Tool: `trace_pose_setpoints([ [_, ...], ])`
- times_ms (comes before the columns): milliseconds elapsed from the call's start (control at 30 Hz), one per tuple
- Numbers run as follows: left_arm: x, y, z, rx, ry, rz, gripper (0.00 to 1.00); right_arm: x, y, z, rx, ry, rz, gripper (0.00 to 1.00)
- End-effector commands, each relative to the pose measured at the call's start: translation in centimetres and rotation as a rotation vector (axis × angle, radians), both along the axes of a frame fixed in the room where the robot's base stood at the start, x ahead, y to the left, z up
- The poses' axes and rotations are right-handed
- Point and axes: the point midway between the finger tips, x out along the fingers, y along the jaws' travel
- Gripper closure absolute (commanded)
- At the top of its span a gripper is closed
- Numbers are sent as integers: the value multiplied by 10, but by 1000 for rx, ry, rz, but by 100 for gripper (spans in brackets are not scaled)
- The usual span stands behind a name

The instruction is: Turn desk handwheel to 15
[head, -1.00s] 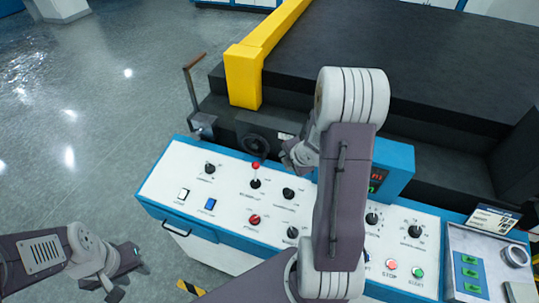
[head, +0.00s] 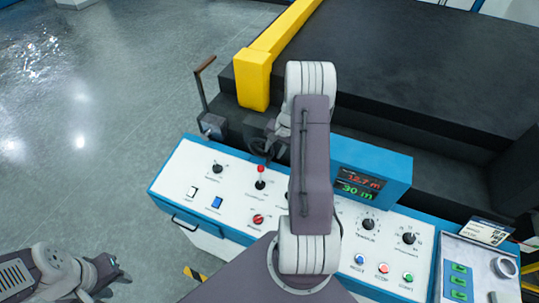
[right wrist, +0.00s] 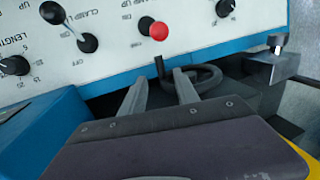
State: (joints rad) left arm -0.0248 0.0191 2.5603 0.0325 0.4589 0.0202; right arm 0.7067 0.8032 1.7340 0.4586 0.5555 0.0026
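The handwheel (head: 259,148) is a dark ring behind the back edge of the white control desk, partly hidden by my right gripper in the head view. In the right wrist view, the black handwheel (right wrist: 208,80) lies just beyond the fingertips, with a short dark handle (right wrist: 160,68) standing up between and past them. My right gripper (right wrist: 160,80) is open, its two grey fingers apart; I cannot tell if either touches the wheel. It shows from above in the head view (head: 272,138). My left gripper (head: 115,274) is open and empty, low at left, away from the desk.
The control desk (head: 180,170) carries knobs, switches and a red-topped lever (head: 261,170) close to the wheel. A display (head: 360,185) reads 12.7 m in red and 30 m in green. The floor at left is clear.

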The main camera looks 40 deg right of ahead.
Motion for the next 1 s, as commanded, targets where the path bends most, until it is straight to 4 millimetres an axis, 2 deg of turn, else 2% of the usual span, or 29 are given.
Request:
trace_pose_setpoints([
  [33, 0, 0, 9, 0, 0, 0, 64, 1, 2, -8, 3, 5, 2, 63],
  [100, 0, 0, 13, 0, 0, 0, 64, 4, 4, -22, 3, 5, 2, 63],
  [300, 0, 0, 20, 0, -1, 0, 64, 11, 6, -48, -1, 2, 2, 63],
  [600, 0, 0, 20, 0, -1, 0, 64, 12, 6, -54, -2, 0, 2, 63],
  [633, 0, 0, 20, 0, -1, 0, 64, 12, 6, -54, -3, 0, 1, 69],
  [733, 0, 0, 20, 0, -1, 0, 64, 12, 6, -54, -2, 0, 2, 96],
  [767, 0, 0, 20, 0, -1, 0, 64, 12, 6, -54, -2, 0, 2, 100],
  [900, 0, 0, 19, 0, -1, 0, 64, 12, 6, -54, -3, 0, 1, 100],
  [1000, 0, 0, 6, 0, -1, 0, 64, 12, 6, -60, 4, -11, 1, 100],
])
